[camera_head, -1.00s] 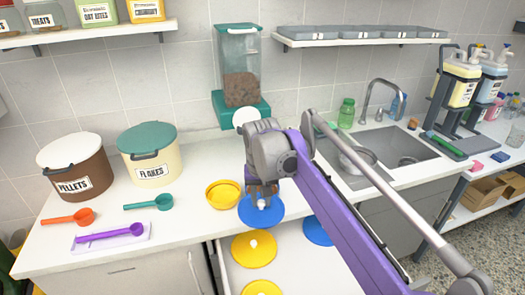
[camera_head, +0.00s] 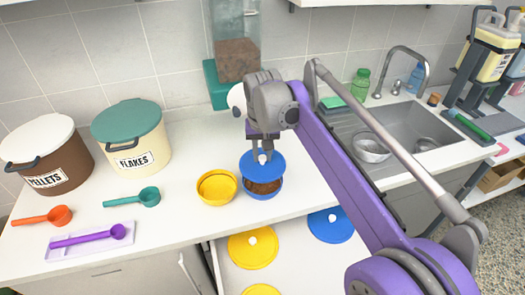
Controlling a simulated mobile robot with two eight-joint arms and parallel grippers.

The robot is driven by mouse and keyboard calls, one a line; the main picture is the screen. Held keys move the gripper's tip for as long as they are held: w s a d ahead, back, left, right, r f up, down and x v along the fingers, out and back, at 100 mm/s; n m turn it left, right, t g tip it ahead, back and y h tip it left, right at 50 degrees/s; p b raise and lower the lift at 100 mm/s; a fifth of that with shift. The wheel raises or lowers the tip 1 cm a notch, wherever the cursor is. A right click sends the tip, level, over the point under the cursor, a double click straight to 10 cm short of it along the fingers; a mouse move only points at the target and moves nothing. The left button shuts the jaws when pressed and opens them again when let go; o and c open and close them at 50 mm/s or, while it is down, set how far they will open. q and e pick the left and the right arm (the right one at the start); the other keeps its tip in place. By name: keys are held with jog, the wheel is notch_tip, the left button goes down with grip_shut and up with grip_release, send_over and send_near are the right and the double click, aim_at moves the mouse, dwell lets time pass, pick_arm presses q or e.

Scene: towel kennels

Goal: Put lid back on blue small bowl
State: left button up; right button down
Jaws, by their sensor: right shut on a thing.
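My right gripper (camera_head: 263,143) is shut on the white knob of a blue lid (camera_head: 250,164). The lid is held tilted just above the blue small bowl (camera_head: 262,195), covering its back part. Brown food shows inside the bowl below the lid's front edge. The bowl stands on the white counter, beside a yellow bowl (camera_head: 217,188) on its left. My left gripper is not in view.
An open drawer (camera_head: 285,262) below the counter holds yellow lids (camera_head: 253,247) and another blue lid (camera_head: 331,225). A food dispenser (camera_head: 233,75) stands behind the gripper. Scoops and the PELLETS (camera_head: 55,160) and FLAKES (camera_head: 143,143) bins stand left. The sink (camera_head: 425,120) is right.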

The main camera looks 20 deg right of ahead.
aim_at(262, 163)
notch_tip(262, 163, down, 4)
jog(key=b, duration=0.2)
jog(key=shift+r+b, duration=0.2)
jog(key=shift+b, duration=0.2)
jog(key=shift+w+f+b, duration=0.1)
jog(key=shift+f+b, duration=0.25)
jog(key=shift+f, duration=0.6)
jog(key=shift+p, duration=0.4)
jog(key=shift+f+p, duration=0.15)
jog(key=shift+p, duration=0.15)
dwell(1.3)
dwell(0.3)
jog(key=c, duration=0.6)
grip_release()
jog(key=shift+o, duration=0.3)
jog(key=o, duration=0.4)
jog(key=shift+o, duration=0.2)
